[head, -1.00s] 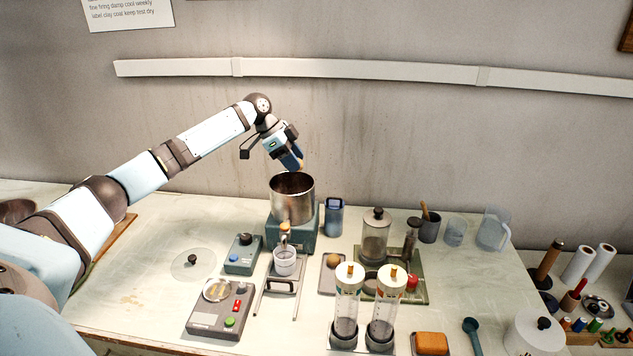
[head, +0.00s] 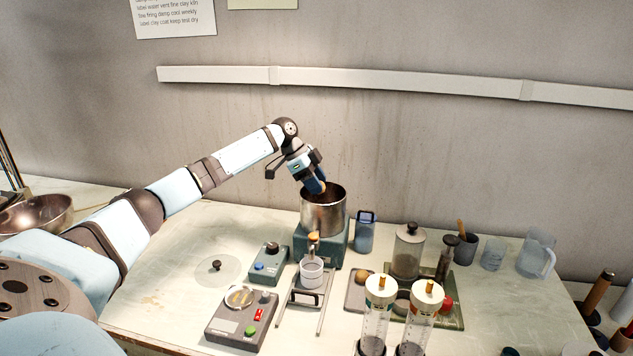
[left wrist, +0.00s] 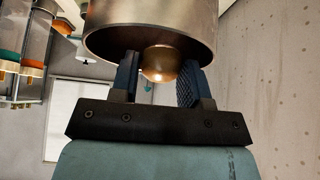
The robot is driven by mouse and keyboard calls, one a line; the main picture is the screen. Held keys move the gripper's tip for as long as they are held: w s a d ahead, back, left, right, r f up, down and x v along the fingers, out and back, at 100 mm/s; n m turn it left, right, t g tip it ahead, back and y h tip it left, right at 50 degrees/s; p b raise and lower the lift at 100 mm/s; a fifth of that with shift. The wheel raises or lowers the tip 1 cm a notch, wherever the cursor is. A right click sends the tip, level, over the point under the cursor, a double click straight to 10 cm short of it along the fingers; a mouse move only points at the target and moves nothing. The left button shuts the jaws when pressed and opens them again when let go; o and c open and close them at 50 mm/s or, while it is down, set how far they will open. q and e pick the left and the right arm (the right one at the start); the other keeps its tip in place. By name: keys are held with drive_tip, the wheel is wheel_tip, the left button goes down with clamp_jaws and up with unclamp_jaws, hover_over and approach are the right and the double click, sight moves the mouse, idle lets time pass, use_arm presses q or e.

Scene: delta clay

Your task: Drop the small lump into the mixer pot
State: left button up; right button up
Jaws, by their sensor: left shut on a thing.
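The mixer pot (head: 323,215) is a shiny steel bowl on a teal mixer base (head: 322,248) near the back of the table. My left gripper (head: 319,188) points down at the pot's mouth, its fingertips at about rim height. It is shut on the small lump (left wrist: 161,63), a round brownish ball between the two blue pads in the left wrist view. Only a bit of the lump shows in the head view. The pot (left wrist: 150,22) fills the top of the left wrist view, close to the lump. My right gripper is not in view.
A blue container (head: 365,233) stands right of the pot. In front are a cup on a stand (head: 311,272), a control box with a blue button (head: 266,262) and two clear cylinders (head: 378,310). A clear lid (head: 217,270) lies on the left.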

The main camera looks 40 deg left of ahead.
use_arm(q)
drive_tip(key=shift+r, duration=0.1)
drive_tip(key=o, duration=1)
drive_tip(key=b+v, duration=0.1)
drive_tip(key=v, duration=1.3)
drive_tip(key=shift+d, duration=0.1)
